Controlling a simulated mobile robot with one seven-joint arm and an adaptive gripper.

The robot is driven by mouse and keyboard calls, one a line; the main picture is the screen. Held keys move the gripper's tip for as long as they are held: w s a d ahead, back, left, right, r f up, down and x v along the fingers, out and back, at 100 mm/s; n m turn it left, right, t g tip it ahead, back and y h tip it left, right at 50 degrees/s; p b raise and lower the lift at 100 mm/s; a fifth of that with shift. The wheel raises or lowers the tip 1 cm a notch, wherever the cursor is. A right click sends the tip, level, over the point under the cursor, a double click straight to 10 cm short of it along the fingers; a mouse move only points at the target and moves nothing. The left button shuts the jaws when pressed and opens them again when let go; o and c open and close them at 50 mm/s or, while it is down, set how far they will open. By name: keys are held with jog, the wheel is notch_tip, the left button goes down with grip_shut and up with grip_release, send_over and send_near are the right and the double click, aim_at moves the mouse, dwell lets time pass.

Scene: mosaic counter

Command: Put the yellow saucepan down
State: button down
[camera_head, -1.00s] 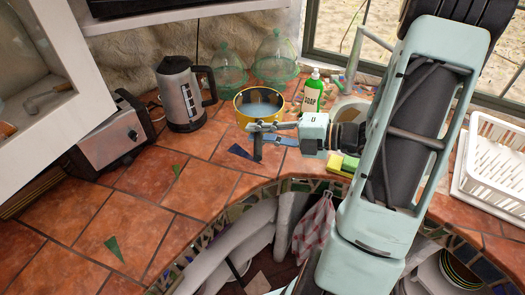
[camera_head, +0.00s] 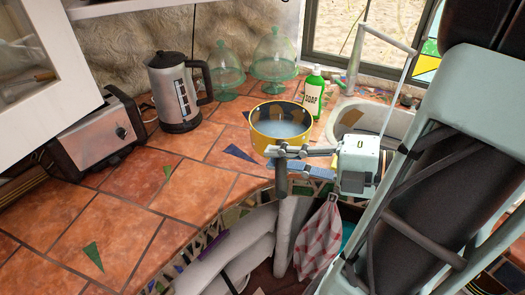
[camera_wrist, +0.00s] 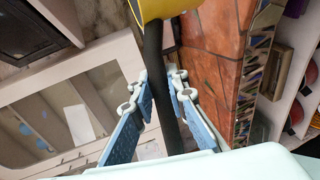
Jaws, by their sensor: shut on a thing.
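The yellow saucepan (camera_head: 281,128) has a grey inside and a dark handle (camera_head: 281,182). It is upright near the curved front edge of the tiled counter. The handle points toward me, past that edge. My gripper (camera_head: 284,160) is shut on the handle. In the wrist view the handle (camera_wrist: 156,75) runs between the two finger pads of my gripper (camera_wrist: 160,92), and part of the yellow pan wall (camera_wrist: 165,8) shows at the top. I cannot tell whether the pan's base touches the counter.
A kettle (camera_head: 176,95) and a toaster (camera_head: 92,138) stand to the left. Glass domes (camera_head: 273,58) stand behind the pan, with a green soap bottle (camera_head: 314,92) to its right. The sink (camera_head: 372,120) is further right. The terracotta counter (camera_head: 185,190) at left is mostly clear.

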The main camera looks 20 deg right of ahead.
aim_at(261, 145)
jog(key=shift+s+r, duration=0.15)
jog(key=shift+s, duration=0.05)
jog(key=shift+w+r+p, duration=0.1)
jog(key=shift+w+p, duration=0.2)
jog(key=shift+p, duration=0.7)
jog(key=w+f+p, duration=0.1)
jog(key=p, duration=0.2)
jog(key=shift+w+p, duration=0.3)
jog(key=w+f, duration=0.1)
jog(key=w, duration=0.1)
jog(key=w+f, duration=0.1)
jog(key=w, duration=0.1)
jog(key=w+f+b, duration=0.1)
jog(key=w, duration=0.1)
jog(key=shift+w+f, duration=0.25)
jog(key=shift+w, duration=0.1)
jog(key=w+f, duration=0.3)
jog(key=f, duration=0.1)
jog(key=shift+w+f+b, duration=0.1)
jog(key=shift+w+b, duration=0.25)
jog(key=shift+w+f, duration=0.25)
jog(key=shift+f, duration=0.5)
jog(key=shift+w+f, duration=0.2)
jog(key=shift+f, duration=0.6)
jog(key=shift+w+f, duration=0.25)
jog(key=shift+f, duration=0.5)
jog(key=shift+f+b, duration=0.15)
jog(key=shift+b, duration=0.15)
